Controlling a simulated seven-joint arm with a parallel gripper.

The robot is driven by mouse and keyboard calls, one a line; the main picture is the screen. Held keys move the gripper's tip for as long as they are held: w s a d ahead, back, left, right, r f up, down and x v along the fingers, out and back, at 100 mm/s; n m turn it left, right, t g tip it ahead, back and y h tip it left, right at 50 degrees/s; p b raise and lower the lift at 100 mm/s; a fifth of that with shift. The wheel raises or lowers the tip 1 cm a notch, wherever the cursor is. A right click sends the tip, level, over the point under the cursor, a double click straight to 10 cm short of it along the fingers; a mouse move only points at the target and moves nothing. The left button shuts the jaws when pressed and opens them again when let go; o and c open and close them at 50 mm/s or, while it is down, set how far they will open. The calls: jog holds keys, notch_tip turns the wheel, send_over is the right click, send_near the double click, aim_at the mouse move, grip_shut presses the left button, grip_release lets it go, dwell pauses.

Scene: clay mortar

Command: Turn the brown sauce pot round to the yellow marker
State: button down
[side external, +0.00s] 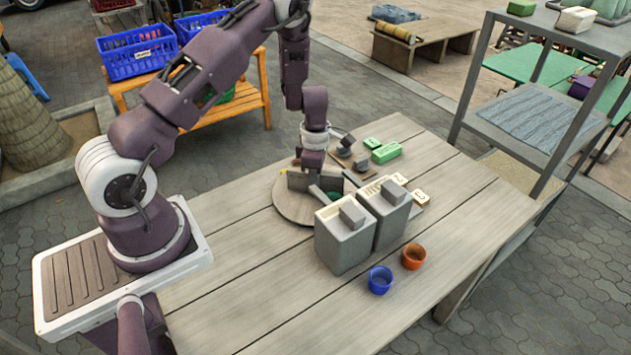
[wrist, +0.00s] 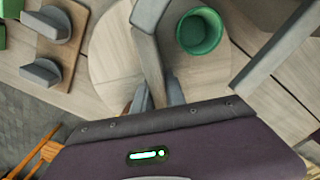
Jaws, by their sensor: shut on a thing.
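A round wooden turntable (side external: 290,207) with upright grey dividers lies on the table; it also shows in the wrist view (wrist: 108,60). My gripper (side external: 312,168) is low over it. In the wrist view my fingers (wrist: 158,94) are shut on one grey divider (wrist: 148,45). A green pot (wrist: 201,31) stands on the disc between this divider and a second divider (wrist: 275,52). A small reddish-brown patch (wrist: 127,107) beside my fingers may be the brown sauce pot, mostly hidden. A small yellow spot (side external: 283,171) at the disc's far edge may be the yellow marker.
Two grey lidded bins (side external: 343,240) (side external: 384,213) stand close to the disc's right side. A blue cup (side external: 380,280) and an orange cup (side external: 413,256) stand in front. Green blocks (side external: 386,153) and a small board (wrist: 62,35) lie behind. The table's near left is clear.

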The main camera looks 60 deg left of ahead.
jog(key=shift+w, duration=0.1)
jog(key=c, duration=1.4)
grip_release()
jog(key=shift+o, duration=0.2)
notch_tip(320, 180, up, 7)
jog(key=shift+r, duration=0.1)
jog(key=s+d+r+m+t+h, duration=0.1)
jog(key=s+d+r+m, duration=0.2)
jog(key=d+r+m, duration=0.35)
jog(key=s+d+r+m+t, duration=0.1)
jog(key=s+d+r+m, duration=0.2)
jog(key=r, duration=0.6)
jog(key=s+d+r+m+t+h, duration=0.1)
jog(key=s+d+r+m, duration=0.3)
jog(key=r, duration=0.3)
jog(key=s+r+m+t+y, duration=0.1)
jog(key=s+r+m, duration=0.1)
jog(key=s+m, duration=0.4)
jog(key=s+d+r+m+t+y, duration=0.1)
jog(key=s+r+m, duration=0.1)
jog(key=s+m, duration=0.5)
jog(key=shift+s+d+r+t, duration=0.3)
jog(key=shift+s, duration=0.5)
